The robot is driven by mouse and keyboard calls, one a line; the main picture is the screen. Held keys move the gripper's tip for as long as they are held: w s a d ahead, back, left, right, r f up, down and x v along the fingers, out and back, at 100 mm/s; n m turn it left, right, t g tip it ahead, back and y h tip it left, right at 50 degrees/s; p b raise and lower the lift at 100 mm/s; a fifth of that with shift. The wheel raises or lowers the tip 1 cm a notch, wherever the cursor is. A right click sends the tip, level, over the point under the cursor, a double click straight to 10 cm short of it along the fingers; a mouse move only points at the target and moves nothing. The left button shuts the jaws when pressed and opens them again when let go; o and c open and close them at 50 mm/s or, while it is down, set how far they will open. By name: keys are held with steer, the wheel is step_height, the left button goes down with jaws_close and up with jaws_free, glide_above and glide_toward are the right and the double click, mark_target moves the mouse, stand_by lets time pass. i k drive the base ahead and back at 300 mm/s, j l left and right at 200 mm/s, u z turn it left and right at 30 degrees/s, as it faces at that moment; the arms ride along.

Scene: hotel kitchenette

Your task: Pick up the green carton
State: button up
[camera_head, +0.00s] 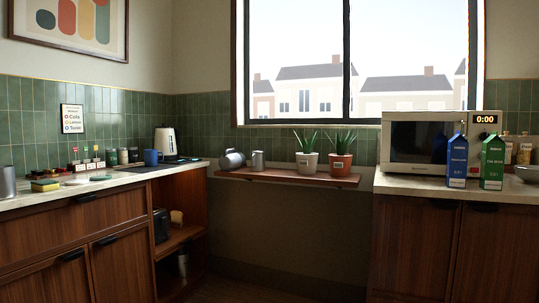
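The green carton (492,162) stands upright on the right-hand counter, in front of the microwave's right side. It is tall with a gabled top and a white label near its base. A blue carton (457,161) of similar shape stands upright just to its left, with a narrow gap between them. My gripper is not in view.
The microwave (418,143) stands behind the cartons, with jars (524,153) and a bowl (527,173) to the right. The right counter (408,184) has bare space left of the cartons. A shelf (289,178) under the window holds two potted plants. The left counter is cluttered.

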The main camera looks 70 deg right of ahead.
mark_target(494, 147)
steer(key=k+z, duration=0.1)
steer(key=z, duration=0.35)
steer(key=l+z, duration=0.15)
steer(key=z, duration=0.35)
steer(key=k+l+z, duration=0.1)
steer(key=z, duration=2.45)
